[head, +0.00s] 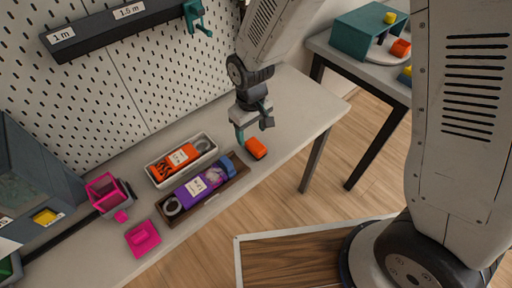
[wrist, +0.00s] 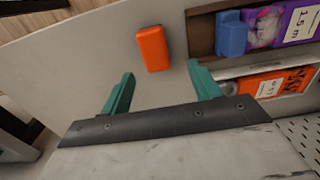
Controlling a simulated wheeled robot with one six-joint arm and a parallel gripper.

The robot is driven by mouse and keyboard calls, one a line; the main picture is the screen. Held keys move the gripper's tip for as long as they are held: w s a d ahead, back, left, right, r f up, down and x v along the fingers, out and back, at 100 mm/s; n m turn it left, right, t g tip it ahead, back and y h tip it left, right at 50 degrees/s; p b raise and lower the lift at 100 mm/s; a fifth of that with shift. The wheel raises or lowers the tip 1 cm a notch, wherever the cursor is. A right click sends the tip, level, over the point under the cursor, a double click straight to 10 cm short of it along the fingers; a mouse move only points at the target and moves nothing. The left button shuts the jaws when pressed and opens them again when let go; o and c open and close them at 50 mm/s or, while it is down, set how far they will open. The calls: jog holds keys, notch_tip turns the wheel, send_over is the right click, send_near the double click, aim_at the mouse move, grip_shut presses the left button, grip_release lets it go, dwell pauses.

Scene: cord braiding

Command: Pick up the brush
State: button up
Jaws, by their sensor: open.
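No item shows bristles, so I cannot tell for sure which one is the brush. A small orange rounded block (head: 256,148) lies on the grey workbench, just beyond my gripper; it also shows in the wrist view (wrist: 152,48). My gripper (head: 254,126) is open and empty, its green fingers above the bench. In the wrist view the gripper's fingertips (wrist: 160,76) are apart, with the block ahead of the gap between them. The block appears untouched. Its underside is hidden.
Beside the block, a dark brown tray (head: 169,218) holds a purple pack and a blue piece. A white tray (head: 153,179) holds an orange pack. Pink containers (head: 108,194) stand further left. A pegboard (head: 120,95) rises behind. The bench's front edge is near the block.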

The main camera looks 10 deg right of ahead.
aim_at(256, 145)
jog(key=f, duration=0.3)
jog(key=d+f, duration=0.1)
jog(key=f, duration=0.1)
jog(key=shift+s+d+f, duration=0.1)
jog(key=shift+s+f, duration=0.2)
jog(key=shift+f, duration=0.5)
jog(key=c, duration=1.1)
